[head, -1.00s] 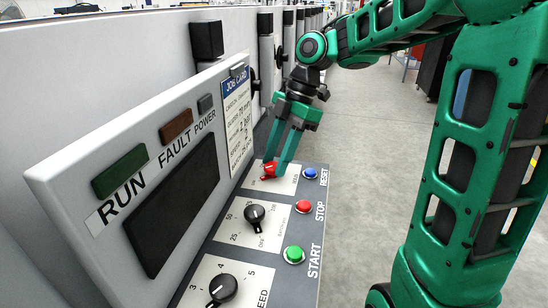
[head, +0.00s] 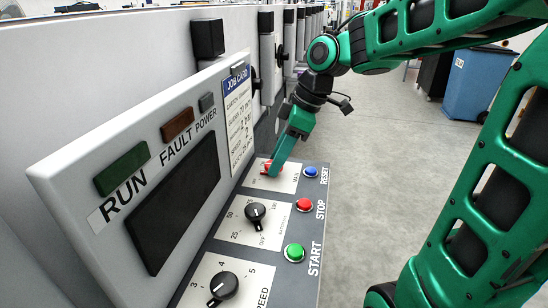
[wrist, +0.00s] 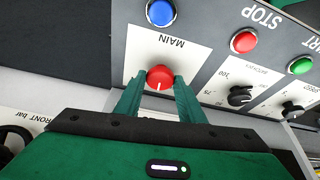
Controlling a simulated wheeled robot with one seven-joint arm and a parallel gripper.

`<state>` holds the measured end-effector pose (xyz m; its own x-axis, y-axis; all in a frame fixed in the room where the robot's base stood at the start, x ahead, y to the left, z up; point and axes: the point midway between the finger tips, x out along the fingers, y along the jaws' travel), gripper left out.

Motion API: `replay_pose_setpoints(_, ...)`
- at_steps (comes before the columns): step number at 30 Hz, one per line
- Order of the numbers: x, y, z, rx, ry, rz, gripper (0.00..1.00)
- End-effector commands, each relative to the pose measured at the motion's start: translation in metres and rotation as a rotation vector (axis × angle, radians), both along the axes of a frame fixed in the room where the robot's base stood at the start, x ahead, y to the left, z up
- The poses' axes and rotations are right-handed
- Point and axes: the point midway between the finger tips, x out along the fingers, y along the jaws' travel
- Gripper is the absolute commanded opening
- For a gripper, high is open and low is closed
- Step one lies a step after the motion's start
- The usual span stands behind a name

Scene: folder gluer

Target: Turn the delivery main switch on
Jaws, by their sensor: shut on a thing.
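The main switch is a red rotary knob (wrist: 159,78) on a white plate marked MAIN, seen in the wrist view with a white pointer mark on its face. In the head view the red knob (head: 268,166) shows only partly, at the far end of the control panel. My gripper (wrist: 159,88) is shut on the knob, one green finger on each side of it. In the head view my gripper (head: 275,168) comes down on the knob from above, and its near finger covers part of it.
Beside the knob are a blue RESET button (head: 311,172), a red STOP button (head: 305,204) and a green START button (head: 294,253). Black dials (head: 255,213) and (head: 223,287) are nearer. The upright display panel (head: 172,205) stands close on the left. Open floor lies right.

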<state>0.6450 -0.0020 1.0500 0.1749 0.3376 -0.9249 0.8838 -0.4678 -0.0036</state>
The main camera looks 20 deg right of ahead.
Motion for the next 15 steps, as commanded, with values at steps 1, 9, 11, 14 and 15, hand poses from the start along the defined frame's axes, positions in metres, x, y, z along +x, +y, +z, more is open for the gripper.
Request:
replay_pose_setpoints(1,0.0032,-0.0001,0.0035,0.000,-0.015,-0.047,0.13)
replay_pose_setpoints(9,0.0015,0.0013,0.0039,0.000,-0.017,-0.303,0.13)
replay_pose_setpoints(11,0.0010,0.0017,0.0041,0.001,-0.017,-0.361,0.13)
replay_pose_setpoints(14,0.0008,0.0023,0.0042,0.002,-0.017,-0.456,0.13)
replay_pose_setpoints(15,0.0006,0.0028,0.0045,0.002,-0.017,-0.491,0.13)
